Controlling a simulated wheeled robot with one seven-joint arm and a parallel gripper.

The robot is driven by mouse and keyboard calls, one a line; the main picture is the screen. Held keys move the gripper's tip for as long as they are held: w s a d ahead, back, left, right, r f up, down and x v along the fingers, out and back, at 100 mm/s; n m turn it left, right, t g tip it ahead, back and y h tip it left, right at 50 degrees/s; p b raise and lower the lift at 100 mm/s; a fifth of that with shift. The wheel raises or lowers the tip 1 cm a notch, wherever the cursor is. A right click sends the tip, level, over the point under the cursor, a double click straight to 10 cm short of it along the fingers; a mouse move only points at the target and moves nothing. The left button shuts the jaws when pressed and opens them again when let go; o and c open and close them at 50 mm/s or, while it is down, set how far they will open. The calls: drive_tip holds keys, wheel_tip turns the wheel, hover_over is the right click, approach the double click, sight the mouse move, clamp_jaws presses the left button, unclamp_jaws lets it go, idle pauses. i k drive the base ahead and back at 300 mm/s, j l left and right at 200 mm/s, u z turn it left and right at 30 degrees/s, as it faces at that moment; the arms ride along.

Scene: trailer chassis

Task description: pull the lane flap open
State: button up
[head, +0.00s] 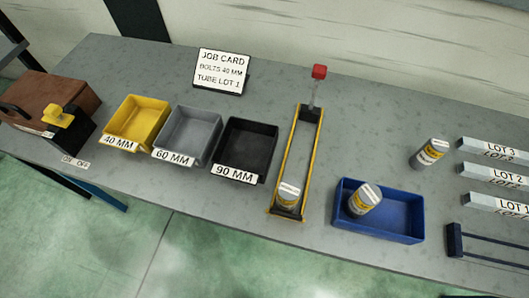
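A narrow lane with yellow edges (288,160) lies on the grey bench, running away from the near edge. At its far end a grey upright piece with a red knob (319,72) stands up; it looks like the lane flap, and I cannot tell whether it is open or shut. A labelled tube (289,196) stands inside the lane at its near end. My gripper is not in view.
Yellow (153,117), grey (204,125) and black (264,139) bins stand left of the lane. A blue tray (404,236) holding a tube (364,200) is close on the right. Another tube (429,154) and lot-labelled blocks (496,173) stand farther right. A job card (222,70) stands behind.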

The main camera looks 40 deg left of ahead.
sight(283, 214)
drive_tip(key=u, duration=0.9)
drive_tip(key=k+l+z, duration=0.25)
drive_tip(key=l, duration=0.8)
drive_tip(key=l+z, duration=0.2)
drive_tip(key=l, duration=0.85)
drive_tip(key=j, duration=0.35)
drive_tip(key=i+j, duration=0.1)
drive_tip(key=j, duration=0.25)
